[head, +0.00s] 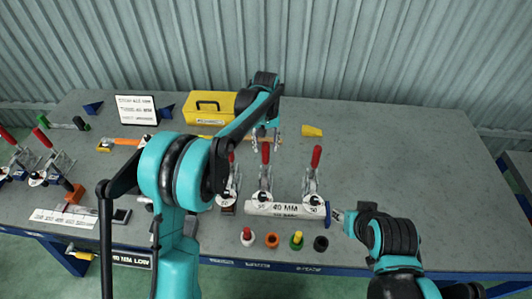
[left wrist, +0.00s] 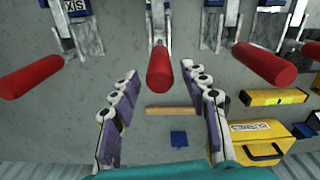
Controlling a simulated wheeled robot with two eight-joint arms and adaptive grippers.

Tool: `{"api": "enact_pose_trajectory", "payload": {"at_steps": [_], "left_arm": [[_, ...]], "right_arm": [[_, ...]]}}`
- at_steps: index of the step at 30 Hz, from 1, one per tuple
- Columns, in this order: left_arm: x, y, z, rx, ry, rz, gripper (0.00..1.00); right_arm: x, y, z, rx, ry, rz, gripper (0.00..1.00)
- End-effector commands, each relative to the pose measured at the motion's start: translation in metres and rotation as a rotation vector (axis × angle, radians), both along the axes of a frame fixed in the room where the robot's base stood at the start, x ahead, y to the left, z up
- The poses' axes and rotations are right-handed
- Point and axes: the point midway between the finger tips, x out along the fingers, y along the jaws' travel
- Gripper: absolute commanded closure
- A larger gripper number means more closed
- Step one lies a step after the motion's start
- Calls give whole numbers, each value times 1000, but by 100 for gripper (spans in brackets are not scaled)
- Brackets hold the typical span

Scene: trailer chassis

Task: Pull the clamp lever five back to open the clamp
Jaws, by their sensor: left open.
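The clamp with lever five stands in the middle of the front row, its red lever (head: 265,153) upright. In the left wrist view this red lever (left wrist: 159,72) shows between my finger pads. My left gripper (head: 265,143) is open just behind the lever's top in the head view; in the left wrist view my left gripper (left wrist: 158,84) has one finger each side, with gaps. Whether it touches the lever is unclear. My right gripper (head: 338,216) is by the blue end of a white tube (head: 285,209) marked 40 MM; its fingers are too small to judge.
Red levers stand on both sides: a right one (head: 316,157), labelled SIX in the wrist view, and a left one (head: 231,158). A yellow toolbox (head: 208,108) sits behind. Several coloured plugs (head: 272,240) line the front edge. The table's right part is clear.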

Motion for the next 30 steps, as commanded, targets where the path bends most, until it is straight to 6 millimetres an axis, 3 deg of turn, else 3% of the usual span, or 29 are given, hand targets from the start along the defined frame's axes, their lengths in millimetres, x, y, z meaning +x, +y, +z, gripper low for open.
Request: {"api": "enact_pose_trajectory", "payload": {"at_steps": [3,9,21,27,30], "left_arm": [[-1,0,-23,0,0,0,55],[-1,0,-51,0,0,-1,55],[-1,0,-60,0,-1,-1,55],[-1,0,-60,0,-1,-1,100],[-1,0,-60,0,-1,-1,100]], "right_arm": [[0,0,-8,0,0,0,60],[0,0,-14,0,0,0,60],[0,0,-15,0,0,0,60],[0,0,-15,0,0,0,60],[0,0,-15,0,0,0,60]]}}
